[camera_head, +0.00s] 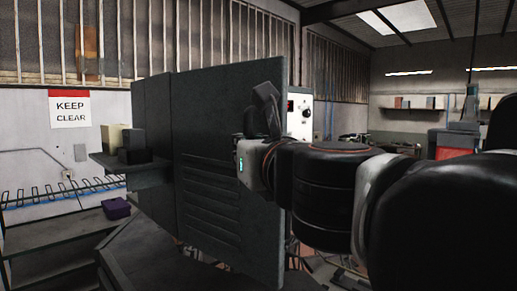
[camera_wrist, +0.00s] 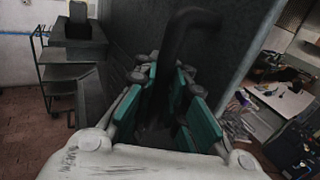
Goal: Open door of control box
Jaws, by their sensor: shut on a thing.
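The control box (camera_head: 150,100) is a tall dark grey cabinet in the middle of the head view. Its door (camera_head: 222,150) is a large flat panel with rows of louvres low down, and it also fills the upper middle of the wrist view (camera_wrist: 243,45). My gripper (camera_head: 264,112) is at the right part of the door. In the wrist view my gripper (camera_wrist: 172,98) has its teal pads on both sides of a dark bent handle (camera_wrist: 186,38), shut on it. The lower part of the handle is hidden between the fingers. I cannot tell how far the door stands open.
A white panel with a red display and knob (camera_head: 299,116) shows just past the door's right edge. A shelf with small boxes (camera_head: 132,146) stands left of the cabinet. A dark bench (camera_head: 140,262) lies low in front. A cluttered table (camera_wrist: 283,100) shows right in the wrist view.

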